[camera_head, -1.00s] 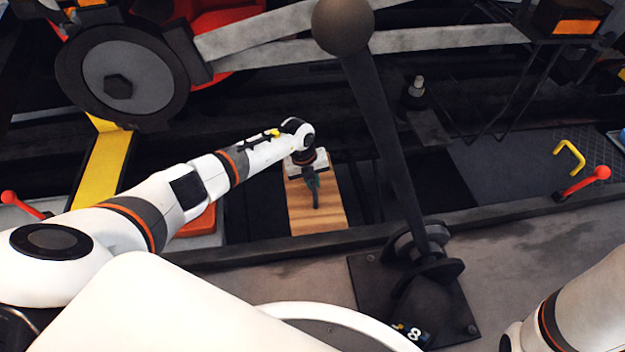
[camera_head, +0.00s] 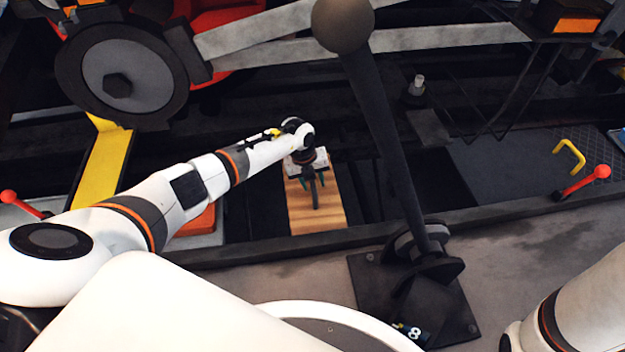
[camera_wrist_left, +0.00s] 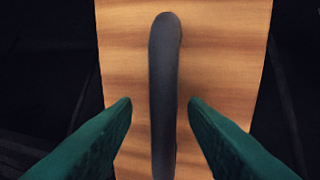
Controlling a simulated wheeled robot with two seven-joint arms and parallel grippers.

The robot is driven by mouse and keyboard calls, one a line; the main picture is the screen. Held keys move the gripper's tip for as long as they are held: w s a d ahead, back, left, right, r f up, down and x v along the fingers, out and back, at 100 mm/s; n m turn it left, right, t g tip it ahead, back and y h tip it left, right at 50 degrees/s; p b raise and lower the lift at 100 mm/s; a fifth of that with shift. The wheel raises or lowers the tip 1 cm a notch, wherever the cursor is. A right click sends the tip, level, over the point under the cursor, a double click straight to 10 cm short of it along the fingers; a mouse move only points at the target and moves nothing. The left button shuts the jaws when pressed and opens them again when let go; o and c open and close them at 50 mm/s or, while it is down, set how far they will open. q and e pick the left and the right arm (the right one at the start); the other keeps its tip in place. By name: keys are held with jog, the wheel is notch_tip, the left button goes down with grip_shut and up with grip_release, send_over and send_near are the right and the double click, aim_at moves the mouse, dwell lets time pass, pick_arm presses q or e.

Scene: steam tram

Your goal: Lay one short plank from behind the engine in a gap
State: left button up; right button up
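A short wooden plank (camera_head: 328,212) lies in the dark trough between the engine and the grey front floor, in the middle of the head view. It carries a dark bar-like handle (camera_wrist_left: 164,90) along its length, as the left wrist view shows. My left gripper (camera_head: 312,188) is over the plank. In the left wrist view its two green fingers (camera_wrist_left: 160,106) are apart, one on each side of the handle, with a gap on both sides. My right gripper is out of view; only part of my right arm shows at the lower right.
A tall dark lever (camera_head: 385,140) with a ball top stands right of the plank. Dark gaps (camera_head: 440,185) lie to its right, then a dark plate with a yellow handle (camera_head: 570,155) and a red-knobbed lever (camera_head: 585,182). A yellow strip (camera_head: 103,165) lies at left.

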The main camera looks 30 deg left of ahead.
pick_arm(q)
notch_tip(320, 180, up, 12)
jog(key=s+a+p, duration=0.1)
jog(key=a+p, duration=0.1)
jog(key=p, duration=0.8)
jog(key=shift+s, duration=0.25)
jog(key=shift+f, duration=0.1)
